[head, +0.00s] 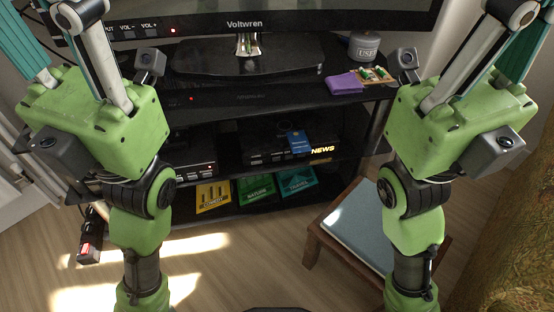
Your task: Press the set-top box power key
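Two dark boxes are on the middle shelf of the media stand. The left one (195,170) has small lights on its front and is partly hidden by my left arm. The right one (262,156) has a row of small front keys and a blue card on top. I cannot tell which is the set-top box, nor make out a power key. My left gripper (70,65) and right gripper (480,70) are raised at either side, in front of the stand and apart from the boxes. Their fingertips are outside the picture.
A Voltwren television (300,18) stands on top, with front keys and a red light. A purple item (344,83) and grey pot (363,46) are beside it. Colored cases (255,189) lie on the bottom shelf. A low wooden stool (352,227) stands front right; a power strip (89,245) lies left.

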